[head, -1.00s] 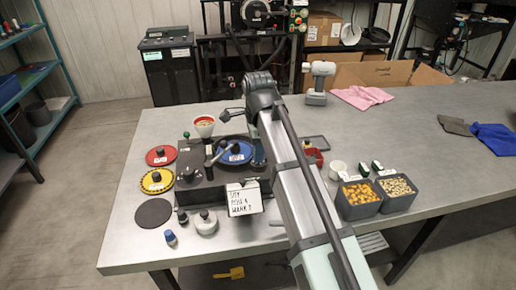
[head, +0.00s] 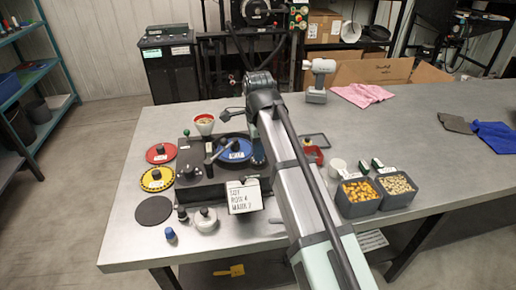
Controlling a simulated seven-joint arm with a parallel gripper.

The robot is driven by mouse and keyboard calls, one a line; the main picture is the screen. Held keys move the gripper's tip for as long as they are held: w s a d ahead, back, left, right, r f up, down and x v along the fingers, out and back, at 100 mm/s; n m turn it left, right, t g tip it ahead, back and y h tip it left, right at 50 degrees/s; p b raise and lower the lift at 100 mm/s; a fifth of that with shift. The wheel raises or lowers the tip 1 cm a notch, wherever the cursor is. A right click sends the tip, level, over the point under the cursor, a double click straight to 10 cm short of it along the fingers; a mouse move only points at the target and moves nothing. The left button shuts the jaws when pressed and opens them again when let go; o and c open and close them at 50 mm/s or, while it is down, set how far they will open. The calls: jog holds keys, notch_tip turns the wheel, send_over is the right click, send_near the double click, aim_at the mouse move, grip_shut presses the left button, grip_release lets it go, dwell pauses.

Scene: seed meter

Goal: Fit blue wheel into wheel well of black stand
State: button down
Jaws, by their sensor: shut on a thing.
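The blue wheel (head: 238,149) with a white label lies at the right part of the black stand (head: 197,191), over its wheel well. I cannot tell whether it sits down in the well or just above it. A dark lever with a round knob (head: 225,143) stands in front of the wheel's left part. My gripper (head: 257,152) is at the wheel's right side, shut on the wheel; my arm hides most of the fingers and the contact.
A red wheel (head: 161,153), a yellow wheel (head: 157,179) and a black disc (head: 154,210) lie left of the stand. A white sign (head: 244,196) stands in front. Seed bins (head: 360,208) are right of my arm.

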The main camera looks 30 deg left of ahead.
jog(key=shift+f, duration=0.45)
dwell(0.5)
jog(key=c, duration=1.2)
grip_release()
jog(key=shift+o, duration=0.2)
jog(key=shift+r, duration=0.15)
jog(key=shift+r, duration=2.85)
